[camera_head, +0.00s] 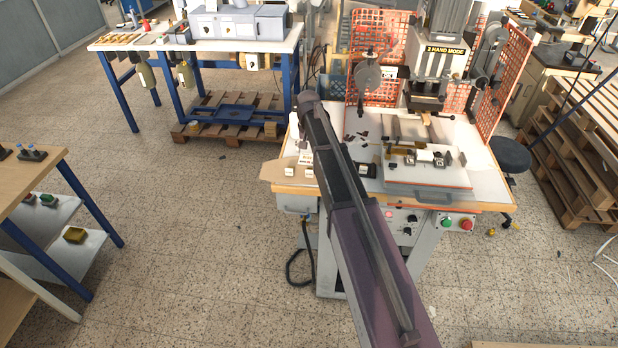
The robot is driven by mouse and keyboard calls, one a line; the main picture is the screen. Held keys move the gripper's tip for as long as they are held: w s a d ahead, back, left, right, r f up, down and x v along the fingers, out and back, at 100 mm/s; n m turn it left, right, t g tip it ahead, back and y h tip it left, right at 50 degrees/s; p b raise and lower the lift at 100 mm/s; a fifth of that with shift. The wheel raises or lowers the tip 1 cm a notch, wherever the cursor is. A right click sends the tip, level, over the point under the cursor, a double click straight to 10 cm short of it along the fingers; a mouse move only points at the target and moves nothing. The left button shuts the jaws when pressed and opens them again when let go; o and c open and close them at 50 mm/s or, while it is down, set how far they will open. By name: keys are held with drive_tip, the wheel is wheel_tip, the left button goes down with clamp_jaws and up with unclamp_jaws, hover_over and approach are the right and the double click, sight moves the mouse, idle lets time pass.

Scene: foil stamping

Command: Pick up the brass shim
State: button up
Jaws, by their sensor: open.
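I cannot pick out the brass shim with certainty. Small pale pieces (290,171) lie at the left front of the stamping machine's white table (475,192), and dark scraps lie farther back. A small tan piece (426,118) shows below the press head (437,62); I cannot tell what it is. My arm (345,180) reaches from the bottom of the picture over the left part of the table and covers part of it. My gripper does not show; it is hidden behind the arm or out of view.
Orange mesh guards (510,75) stand behind and right of the press. A flat fixture with a front handle (420,194) sits on the table. A blue-legged workbench (150,42) stands behind left, a wooden bench (30,180) at left. Pallets (575,150) and a stool (510,153) are at right.

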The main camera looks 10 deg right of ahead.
sight(309, 171)
drive_tip(key=shift+f+b, duration=2.4)
drive_tip(key=shift+f, duration=0.35)
drive_tip(key=shift+d+f+b, duration=0.1)
drive_tip(key=shift+f+b, duration=2.5)
drive_tip(key=shift+c, duration=0.2)
drive_tip(key=c, duration=1.1)
